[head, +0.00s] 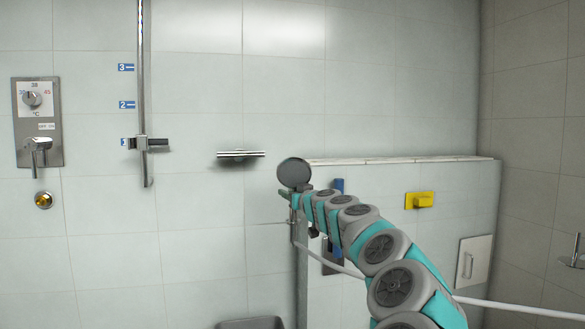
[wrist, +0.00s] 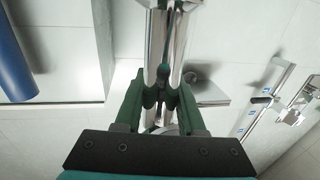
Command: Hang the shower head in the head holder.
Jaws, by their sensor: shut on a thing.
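The shower head has a dark round face (head: 294,173) and a chrome handle hanging down, upright in the head view. My gripper (head: 289,196) is shut on the handle just below the face. In the wrist view the chrome handle (wrist: 153,45) lies between the green fingers of my gripper (wrist: 160,98). The head holder (head: 150,143) is a grey slider on the vertical chrome rail (head: 141,75), beside mark 1. It is left of and apart from the shower head. The holder also shows at the right of the wrist view (wrist: 289,115).
A chrome shelf (head: 240,154) is on the wall between rail and gripper. A pale hose (head: 400,285) runs to the lower right. A tiled ledge (head: 400,160), a blue cylinder (wrist: 12,60) and a yellow box (head: 419,200) are nearby. Shower controls (head: 37,120) are far left.

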